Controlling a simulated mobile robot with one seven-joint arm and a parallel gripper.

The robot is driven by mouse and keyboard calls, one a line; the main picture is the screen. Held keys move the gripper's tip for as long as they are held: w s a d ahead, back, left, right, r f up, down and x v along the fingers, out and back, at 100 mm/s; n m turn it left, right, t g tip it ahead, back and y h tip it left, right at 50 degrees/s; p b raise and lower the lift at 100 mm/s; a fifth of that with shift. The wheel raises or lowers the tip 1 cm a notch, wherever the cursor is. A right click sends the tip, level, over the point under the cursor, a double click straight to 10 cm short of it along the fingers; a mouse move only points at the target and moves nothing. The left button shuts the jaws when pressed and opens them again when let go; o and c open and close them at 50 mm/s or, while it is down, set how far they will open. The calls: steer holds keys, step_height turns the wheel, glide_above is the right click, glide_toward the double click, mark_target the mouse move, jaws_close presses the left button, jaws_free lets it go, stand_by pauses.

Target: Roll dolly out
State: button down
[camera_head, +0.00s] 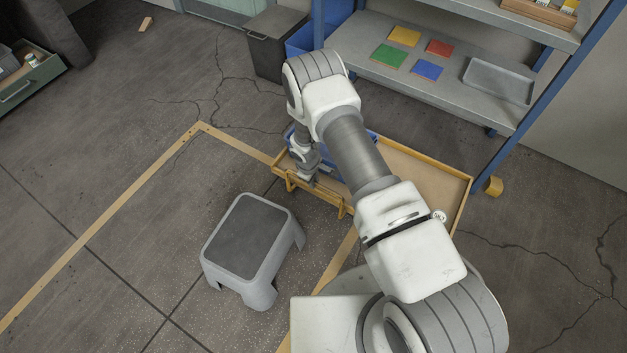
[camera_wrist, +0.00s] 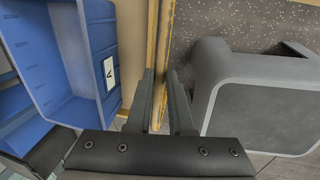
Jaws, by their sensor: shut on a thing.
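The dolly (camera_head: 425,178) is a low tan platform with an orange-yellow rim, partly beneath the shelf unit. A blue bin (camera_head: 326,172) rides on it, mostly hidden by my arm. In the wrist view the bin (camera_wrist: 88,62) shows its open top and a white label marked A. My gripper (camera_head: 309,182) is at the dolly's near-left side, shut on its orange handle bar (camera_head: 331,204). In the wrist view my gripper (camera_wrist: 165,100) has the yellow bar (camera_wrist: 158,106) between its fingers.
A grey step stool (camera_head: 245,238) stands just left of the dolly handle. Yellow tape (camera_head: 110,209) marks the floor. The shelf unit (camera_head: 452,85) carries coloured tiles and a tray. A dark bin (camera_head: 270,48) stands behind. The floor at left is mostly free.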

steer(key=shift+a, duration=0.1)
steer(key=c, duration=0.8)
jaws_free()
steer(key=s+r+p, duration=0.1)
steer(key=r+p, duration=0.1)
steer(key=r, duration=0.3)
steer(key=s+a+r+p, duration=0.1)
steer(key=r+p, duration=0.1)
steer(key=r, duration=0.4)
steer(key=r+p, duration=0.2)
steer(key=r, duration=0.4)
steer(key=shift+s+a, duration=0.4)
